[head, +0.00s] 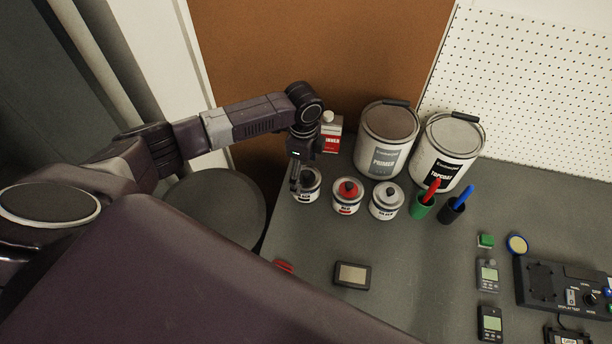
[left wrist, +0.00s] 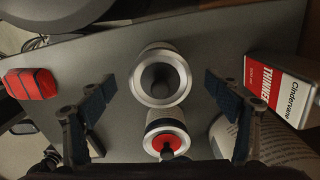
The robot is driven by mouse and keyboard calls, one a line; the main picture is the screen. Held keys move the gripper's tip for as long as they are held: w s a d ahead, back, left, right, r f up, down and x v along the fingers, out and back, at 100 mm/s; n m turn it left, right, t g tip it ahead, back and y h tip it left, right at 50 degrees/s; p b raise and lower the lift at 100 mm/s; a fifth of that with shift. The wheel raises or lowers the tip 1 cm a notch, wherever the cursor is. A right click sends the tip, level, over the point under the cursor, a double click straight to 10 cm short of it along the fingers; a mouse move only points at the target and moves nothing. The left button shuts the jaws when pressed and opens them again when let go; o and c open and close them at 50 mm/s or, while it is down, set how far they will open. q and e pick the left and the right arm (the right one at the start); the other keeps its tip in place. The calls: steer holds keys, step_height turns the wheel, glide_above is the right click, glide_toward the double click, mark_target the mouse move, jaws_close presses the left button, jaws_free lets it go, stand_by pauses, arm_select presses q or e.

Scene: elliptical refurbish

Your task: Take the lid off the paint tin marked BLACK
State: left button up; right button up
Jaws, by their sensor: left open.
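The BLACK paint tin (head: 309,194) is the leftmost of three small tins on the grey bench. Its label is partly covered in the head view. In the left wrist view its pale round rim (left wrist: 144,91) surrounds a dark centre and knob, with the lid on. My left gripper (head: 297,187) is over this tin, pointing down. In the left wrist view its open fingers (left wrist: 160,86) stand wide on either side of the tin, with a gap on both sides and nothing held. My right gripper is not in view.
A red-topped tin (head: 347,188) and a silver-topped tin (head: 386,202) stand close to the right. A red-and-white thinner can (head: 331,140), PRIMER tin (head: 384,160) and TOPCOAT tin (head: 441,170) stand behind. A red object (head: 284,267) and a sponge-like block (head: 352,274) lie in front.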

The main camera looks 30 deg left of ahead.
arm_select(q)
steer(key=c, duration=1.1)
